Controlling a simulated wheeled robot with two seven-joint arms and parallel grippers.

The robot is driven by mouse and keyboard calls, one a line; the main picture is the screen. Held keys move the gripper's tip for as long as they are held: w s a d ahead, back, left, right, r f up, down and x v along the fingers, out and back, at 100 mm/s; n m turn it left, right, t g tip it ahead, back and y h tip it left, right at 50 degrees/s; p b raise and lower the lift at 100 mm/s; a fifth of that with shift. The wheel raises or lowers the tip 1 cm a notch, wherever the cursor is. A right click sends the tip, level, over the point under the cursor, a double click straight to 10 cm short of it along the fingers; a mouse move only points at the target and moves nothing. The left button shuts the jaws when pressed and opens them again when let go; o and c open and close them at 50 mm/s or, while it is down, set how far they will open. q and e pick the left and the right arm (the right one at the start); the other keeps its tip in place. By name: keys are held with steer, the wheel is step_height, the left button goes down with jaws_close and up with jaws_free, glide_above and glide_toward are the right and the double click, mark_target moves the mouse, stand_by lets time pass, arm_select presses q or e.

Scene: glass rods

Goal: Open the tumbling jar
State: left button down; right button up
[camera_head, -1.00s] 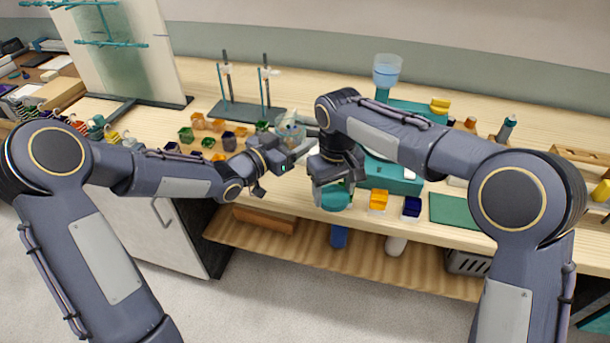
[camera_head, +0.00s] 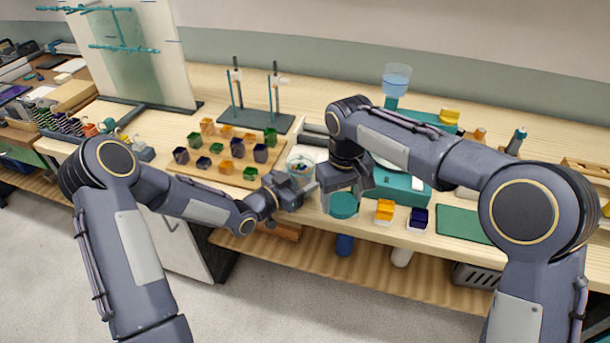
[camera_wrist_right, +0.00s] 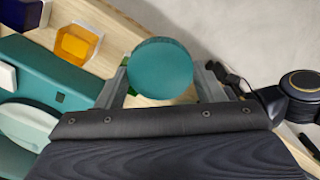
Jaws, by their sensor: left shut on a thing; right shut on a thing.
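My right gripper (camera_head: 347,188) is shut on the lid. In the right wrist view the lid (camera_wrist_right: 160,68) sits between both fingers, its flat face toward the camera. Whether the jar touches the table is unclear.
A teal machine (camera_head: 400,188) stands right of the lid. A board of coloured pieces (camera_head: 215,168) lies left of the jar, with a rod stand (camera_head: 255,122) behind.

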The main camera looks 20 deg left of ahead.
arm_select(q)
steer(key=shift+f+b, duration=0.15)
steer(key=shift+b, duration=0.2)
steer(key=shift+c, duration=1.8)
jaws_free()
